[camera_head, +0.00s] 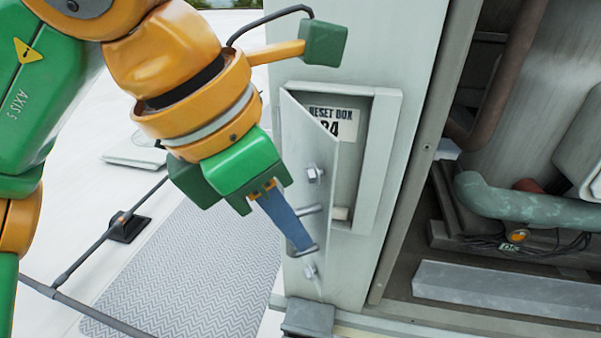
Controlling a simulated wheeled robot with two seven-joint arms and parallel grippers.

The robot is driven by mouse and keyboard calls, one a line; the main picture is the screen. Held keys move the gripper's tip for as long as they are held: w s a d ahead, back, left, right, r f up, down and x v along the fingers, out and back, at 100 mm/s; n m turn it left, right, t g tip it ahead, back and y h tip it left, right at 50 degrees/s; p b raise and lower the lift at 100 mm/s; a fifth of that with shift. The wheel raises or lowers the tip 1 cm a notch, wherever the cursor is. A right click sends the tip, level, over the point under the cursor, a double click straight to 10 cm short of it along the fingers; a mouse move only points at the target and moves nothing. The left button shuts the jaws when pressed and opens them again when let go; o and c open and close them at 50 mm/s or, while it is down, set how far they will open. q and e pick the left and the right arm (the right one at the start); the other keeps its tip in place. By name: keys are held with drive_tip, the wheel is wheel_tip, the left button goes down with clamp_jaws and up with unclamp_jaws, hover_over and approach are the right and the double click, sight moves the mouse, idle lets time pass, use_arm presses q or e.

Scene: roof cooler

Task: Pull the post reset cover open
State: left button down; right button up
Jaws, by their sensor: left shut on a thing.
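The post reset cover (311,165) is a pale grey hinged door on the post (360,70). It stands swung out at an angle from the reset box (367,180), and part of the inside shows. A label reading "RESET BOX" (345,122) is on the box's back wall, partly hidden by the cover. My left gripper (301,245) comes in from the left and is shut on the cover's handle (309,211), a small metal bar on the cover's face. The blue fingers hide part of the handle. My right gripper is not in view.
A green block on an orange arm (324,43) sticks out above the box. Right of the post is an open bay with a green pipe (525,205) and a grey beam (505,290). A grey patterned mat (190,275) lies below left, beside a dark rail (95,245).

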use_arm(q)
drive_tip(key=w+a+m+g+p, duration=0.1)
drive_tip(key=w+a+m+p, duration=0.2)
drive_tip(key=a, duration=0.6)
drive_tip(key=shift+a+m+g+p, duration=0.3)
drive_tip(key=shift+m+p, duration=0.4)
drive_tip(key=shift+p, duration=0.1)
drive_tip(key=shift+w, duration=0.1)
drive_tip(key=c, duration=0.9)
unclamp_jaws()
drive_tip(key=shift+c, duration=0.2)
drive_tip(key=shift+w+d, duration=0.15)
